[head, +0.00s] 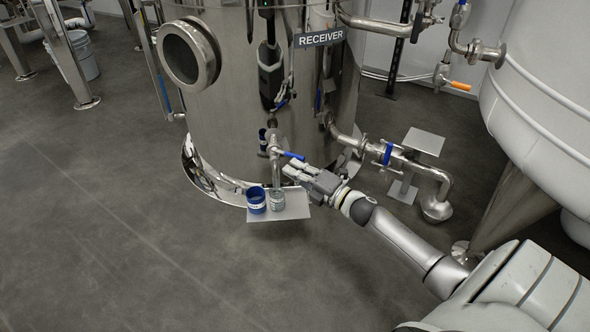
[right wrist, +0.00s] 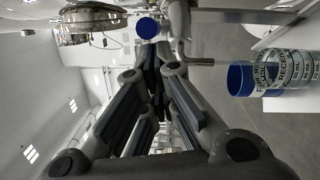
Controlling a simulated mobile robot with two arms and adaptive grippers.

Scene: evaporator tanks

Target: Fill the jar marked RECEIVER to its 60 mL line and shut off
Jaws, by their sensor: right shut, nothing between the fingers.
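The steel tank with the RECEIVER sign (head: 320,38) has a tap with a blue lever (head: 293,155) and a spout (head: 276,175) pointing down. A clear jar (head: 277,198) stands upright under the spout on a small grey shelf. A blue jar (head: 256,200) stands beside it on the left. In the right wrist view, jar lettering with mL marks (right wrist: 292,68) shows at the right; the fill level is not readable. My right gripper (head: 290,170) is shut and empty, just below the lever, right of the spout. My left gripper is out of view.
The grey shelf (head: 295,213) is small, with bare room at its right. A pipe with a blue-handled valve (head: 388,153) and a square plate (head: 424,142) stand to the right. A large pale tank (head: 545,80) bounds the right side.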

